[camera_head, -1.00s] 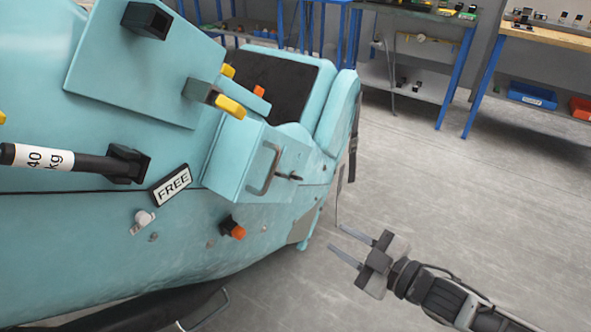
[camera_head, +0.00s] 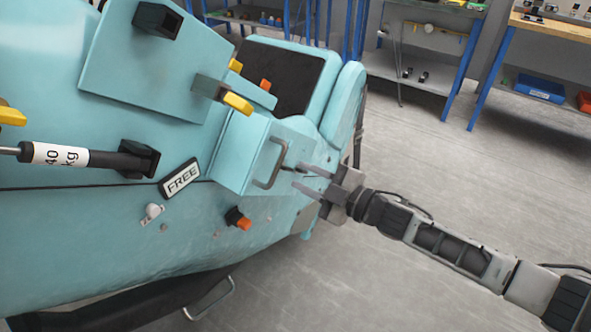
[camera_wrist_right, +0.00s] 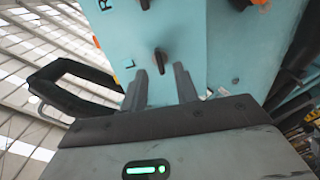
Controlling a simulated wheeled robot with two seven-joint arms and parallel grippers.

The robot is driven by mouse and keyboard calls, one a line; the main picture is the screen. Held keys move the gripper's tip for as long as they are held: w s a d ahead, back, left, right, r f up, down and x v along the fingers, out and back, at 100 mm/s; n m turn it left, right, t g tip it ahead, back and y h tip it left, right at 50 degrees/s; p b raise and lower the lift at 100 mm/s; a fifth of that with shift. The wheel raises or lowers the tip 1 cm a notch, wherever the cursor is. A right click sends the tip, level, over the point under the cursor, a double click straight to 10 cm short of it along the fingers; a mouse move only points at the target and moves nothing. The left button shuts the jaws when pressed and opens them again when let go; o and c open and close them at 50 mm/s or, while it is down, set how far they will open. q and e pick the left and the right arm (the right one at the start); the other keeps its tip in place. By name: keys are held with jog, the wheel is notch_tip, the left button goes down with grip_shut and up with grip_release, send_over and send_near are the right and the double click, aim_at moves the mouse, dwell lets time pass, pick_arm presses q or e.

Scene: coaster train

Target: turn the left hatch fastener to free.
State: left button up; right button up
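In the right wrist view, a dark fastener knob (camera_wrist_right: 160,61) stands out from a light blue panel beside the letter L (camera_wrist_right: 129,63). A second dark knob (camera_wrist_right: 145,4) is cut off at the top edge, near the letter R (camera_wrist_right: 97,12). My right gripper (camera_wrist_right: 160,72) is open and empty, its two fingers pointing at the L knob, one either side of it in the picture; contact is not clear. In the head view my right gripper (camera_head: 296,176) is at the right side of the blue box, where its fingers partly hide the knob area. My left gripper is out of view.
A FREE plate (camera_head: 180,178) and an orange-tipped knob (camera_head: 238,219) are on the blue body. The floor (camera_head: 430,170) at right is open.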

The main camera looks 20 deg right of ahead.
aim_at(290, 170)
jog(key=shift+x, duration=1.6)
grip_shut()
